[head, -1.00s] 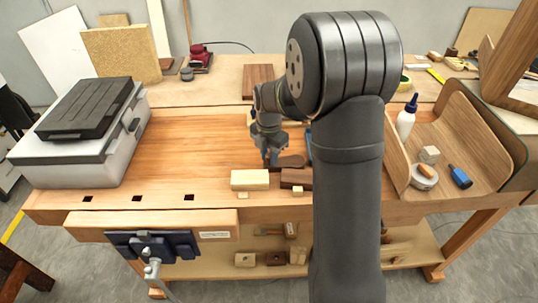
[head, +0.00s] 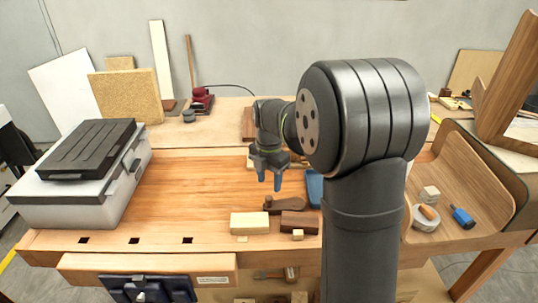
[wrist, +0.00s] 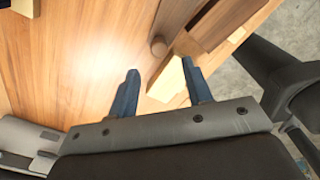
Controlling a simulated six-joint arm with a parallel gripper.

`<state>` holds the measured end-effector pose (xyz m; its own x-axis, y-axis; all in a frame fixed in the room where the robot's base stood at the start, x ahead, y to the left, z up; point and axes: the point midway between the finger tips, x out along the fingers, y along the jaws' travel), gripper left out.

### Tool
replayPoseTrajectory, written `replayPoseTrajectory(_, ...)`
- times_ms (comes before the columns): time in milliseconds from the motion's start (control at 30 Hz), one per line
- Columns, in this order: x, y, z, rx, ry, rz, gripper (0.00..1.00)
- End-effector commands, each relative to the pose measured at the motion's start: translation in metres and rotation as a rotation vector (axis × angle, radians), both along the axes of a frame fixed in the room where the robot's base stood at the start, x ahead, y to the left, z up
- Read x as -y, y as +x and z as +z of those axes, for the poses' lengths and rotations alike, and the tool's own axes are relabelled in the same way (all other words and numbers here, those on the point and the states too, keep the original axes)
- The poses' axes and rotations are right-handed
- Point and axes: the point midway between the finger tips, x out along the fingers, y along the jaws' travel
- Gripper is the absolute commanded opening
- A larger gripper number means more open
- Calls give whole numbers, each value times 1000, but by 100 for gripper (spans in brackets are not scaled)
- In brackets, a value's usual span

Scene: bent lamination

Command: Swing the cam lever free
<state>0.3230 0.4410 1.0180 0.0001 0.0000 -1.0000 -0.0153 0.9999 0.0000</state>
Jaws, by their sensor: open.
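The dark brown cam lever (head: 288,203) lies on the bench top, just behind a pale block (head: 249,223) and a dark brown block (head: 299,224). A round knob stands at its left end. My gripper (head: 269,182) is open and empty, its blue fingers pointing down above the knob end, apart from it. In the wrist view my gripper's fingers (wrist: 160,66) are spread, and a round brown knob (wrist: 158,46) shows beyond the gap between them. The pale block (wrist: 168,82) shows partly behind the right finger.
Small pale pieces (head: 242,239) sit in front of the blocks. A blue object (head: 314,187) stands right of the lever, partly hidden by my arm. A grey case (head: 85,185) is at left, a wooden tray (head: 462,180) at right. The bench top's middle left is clear.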

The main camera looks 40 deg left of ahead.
Motion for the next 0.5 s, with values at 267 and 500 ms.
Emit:
replayPoseTrajectory(267,0,0,65,2,2,0,46)
replayPoseTrajectory(500,0,0,93,0,0,0,46)
